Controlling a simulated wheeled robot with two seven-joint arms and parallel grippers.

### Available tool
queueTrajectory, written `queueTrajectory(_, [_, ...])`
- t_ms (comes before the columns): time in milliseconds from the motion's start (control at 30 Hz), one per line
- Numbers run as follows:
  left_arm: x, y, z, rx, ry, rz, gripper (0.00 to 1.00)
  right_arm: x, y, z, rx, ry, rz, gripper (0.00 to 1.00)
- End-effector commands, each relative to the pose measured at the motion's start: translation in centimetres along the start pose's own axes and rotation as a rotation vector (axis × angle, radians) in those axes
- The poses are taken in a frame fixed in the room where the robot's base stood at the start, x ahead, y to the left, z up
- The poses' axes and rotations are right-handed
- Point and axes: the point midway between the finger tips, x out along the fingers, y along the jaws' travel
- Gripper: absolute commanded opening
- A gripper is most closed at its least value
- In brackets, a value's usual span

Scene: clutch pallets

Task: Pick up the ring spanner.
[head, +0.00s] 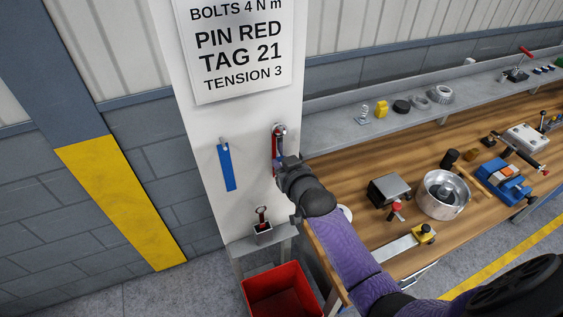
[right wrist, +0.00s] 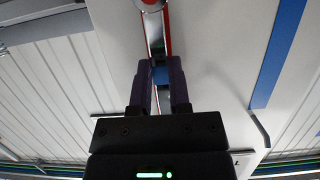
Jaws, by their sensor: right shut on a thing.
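The ring spanner (head: 280,131) hangs upright at the right edge of a white panel, its ring end at a peg near the top, with red along its shank. It also shows in the right wrist view (right wrist: 152,24), its ring cut off by the top edge. My right gripper (head: 281,164) is shut on the shank below the ring. In the right wrist view its two dark fingers (right wrist: 160,72) stand on either side of the shank, with a small blue part between them. The fingers hide part of the shank. My left gripper is not in view.
A blue strip (head: 227,167) hangs on the panel (head: 200,120) to the left. Below stand a small holder with a red-handled tool (head: 262,225) and a red bin (head: 277,293). The wooden bench (head: 350,172) at right carries a metal bowl (head: 443,196) and several parts.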

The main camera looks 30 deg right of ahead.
Motion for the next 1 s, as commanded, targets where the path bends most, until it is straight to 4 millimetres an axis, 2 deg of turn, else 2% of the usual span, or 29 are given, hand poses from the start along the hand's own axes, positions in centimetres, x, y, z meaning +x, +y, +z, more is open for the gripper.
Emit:
queueTrajectory(100, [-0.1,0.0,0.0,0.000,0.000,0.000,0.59,-0.7,0.0,-1.0,0.000,0.002,0.000,0.00])
queueTrajectory(267, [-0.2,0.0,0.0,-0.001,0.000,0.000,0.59,-4.2,0.0,0.3,0.000,-0.002,-0.001,0.00])
queueTrajectory(500, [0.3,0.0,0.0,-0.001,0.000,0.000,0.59,-12.4,0.0,2.9,-0.001,-0.003,0.001,0.00])
queueTrajectory(600, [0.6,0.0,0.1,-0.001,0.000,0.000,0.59,-14.9,0.0,3.7,0.000,-0.002,0.000,0.00])
queueTrajectory(800, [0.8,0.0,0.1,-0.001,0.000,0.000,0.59,-17.4,0.0,4.2,0.000,0.001,0.001,0.00])
queueTrajectory(1000, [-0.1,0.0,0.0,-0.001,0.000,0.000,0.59,-17.8,0.0,3.5,0.000,0.002,0.001,0.00])
